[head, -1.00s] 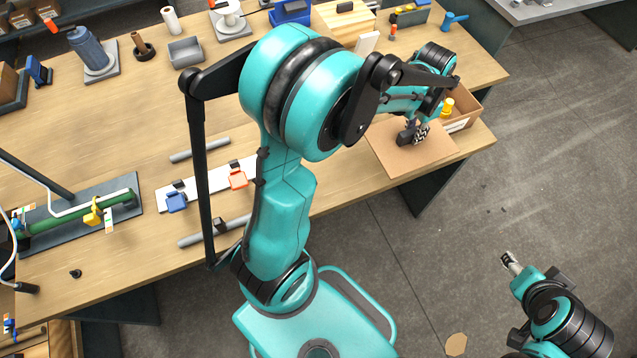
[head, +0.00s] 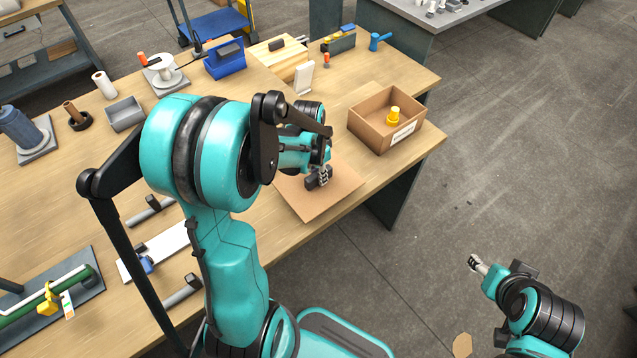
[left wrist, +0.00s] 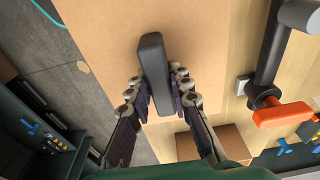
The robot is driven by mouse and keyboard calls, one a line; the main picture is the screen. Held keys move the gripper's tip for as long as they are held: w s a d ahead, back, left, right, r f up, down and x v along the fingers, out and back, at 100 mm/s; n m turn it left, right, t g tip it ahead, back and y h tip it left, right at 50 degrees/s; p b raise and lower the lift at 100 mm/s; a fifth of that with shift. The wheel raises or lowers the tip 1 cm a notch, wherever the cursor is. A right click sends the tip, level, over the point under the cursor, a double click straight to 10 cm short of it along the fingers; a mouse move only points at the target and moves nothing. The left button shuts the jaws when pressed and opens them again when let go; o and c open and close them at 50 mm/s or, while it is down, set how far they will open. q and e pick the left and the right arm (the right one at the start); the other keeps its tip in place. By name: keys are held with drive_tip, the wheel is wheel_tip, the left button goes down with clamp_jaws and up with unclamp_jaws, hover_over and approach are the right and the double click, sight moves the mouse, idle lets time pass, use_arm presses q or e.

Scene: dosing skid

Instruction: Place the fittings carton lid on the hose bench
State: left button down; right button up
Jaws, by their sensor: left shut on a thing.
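The fittings carton lid (head: 340,190) is a flat brown panel with a dark block handle (left wrist: 154,70) in its middle. My left gripper (head: 321,178) is shut on that handle, with a finger on each side of it in the left wrist view (left wrist: 157,100). The lid is over the front part of the wooden bench (head: 235,225), near its front edge. I cannot tell whether it touches the top. My right gripper (head: 475,263) is over the floor at lower right, away from the bench; its fingers are too small to read.
The open carton (head: 371,136) stands at the bench's right end with a yellow fitting (head: 393,115) inside. A white upright piece (head: 304,78), a blue bin (head: 225,60) and a wooden crate (head: 280,55) stand behind the lid. Grey pipes (head: 183,290) lie left.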

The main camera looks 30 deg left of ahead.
use_arm(q)
drive_tip(key=shift+f+b, duration=0.7)
drive_tip(key=shift+f, duration=1.2)
drive_tip(key=c, duration=1.4)
unclamp_jaws()
drive_tip(key=shift+f, duration=0.1)
